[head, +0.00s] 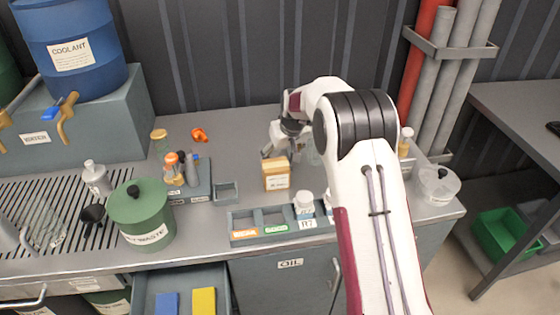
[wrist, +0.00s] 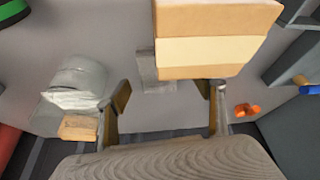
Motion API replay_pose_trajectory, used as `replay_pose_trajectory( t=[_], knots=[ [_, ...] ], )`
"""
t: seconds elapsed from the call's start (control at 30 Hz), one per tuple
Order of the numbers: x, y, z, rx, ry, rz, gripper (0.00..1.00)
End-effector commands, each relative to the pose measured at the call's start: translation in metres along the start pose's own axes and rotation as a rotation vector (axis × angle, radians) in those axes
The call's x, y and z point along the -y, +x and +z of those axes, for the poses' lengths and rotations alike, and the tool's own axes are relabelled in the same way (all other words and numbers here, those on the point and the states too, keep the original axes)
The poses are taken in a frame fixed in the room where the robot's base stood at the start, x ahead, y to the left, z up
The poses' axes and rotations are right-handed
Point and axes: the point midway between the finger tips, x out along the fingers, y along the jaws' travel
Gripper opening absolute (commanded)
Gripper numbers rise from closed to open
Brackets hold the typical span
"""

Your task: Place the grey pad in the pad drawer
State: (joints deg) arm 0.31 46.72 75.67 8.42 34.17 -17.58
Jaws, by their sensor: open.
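The pad drawer (head: 225,293) is pulled out at the front of the bench in the head view. A blue pad (head: 167,303) and a yellow pad (head: 204,301) lie in it. A small grey block (wrist: 147,68), which looks like the grey pad, lies on the bench beside the cardboard box (wrist: 215,35) in the wrist view, partly covered by it. In the head view that block is hidden behind the box (head: 276,174) and my arm. My gripper (head: 268,151) is open and empty behind the box; its spread fingers (wrist: 165,108) show in the wrist view.
An orange clamp (head: 199,134) lies toward the wall.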

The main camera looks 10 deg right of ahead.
Motion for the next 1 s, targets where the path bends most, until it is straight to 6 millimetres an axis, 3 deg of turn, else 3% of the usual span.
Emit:
replay_pose_trajectory(
  t=[0.2, 0.7, 0.73, 0.87, 1.0],
  knots=[
    [0.0004, 0.012, 0.0002, 0.0, -0.001, -0.001, 0.68],
    [0.0003, 0.0124, 0.0001, 0.0, 0.0, -0.001, 0.68],
    [0.0003, 0.0124, 0.0001, 0.0, 0.0, -0.001, 0.65],
    [0.0004, 0.0123, 0.0001, 0.0, 0.0, -0.001, 0.34],
    [0.0003, 0.0123, 0.0001, 0.0, 0.0, -0.001, 0.31]
  ],
)
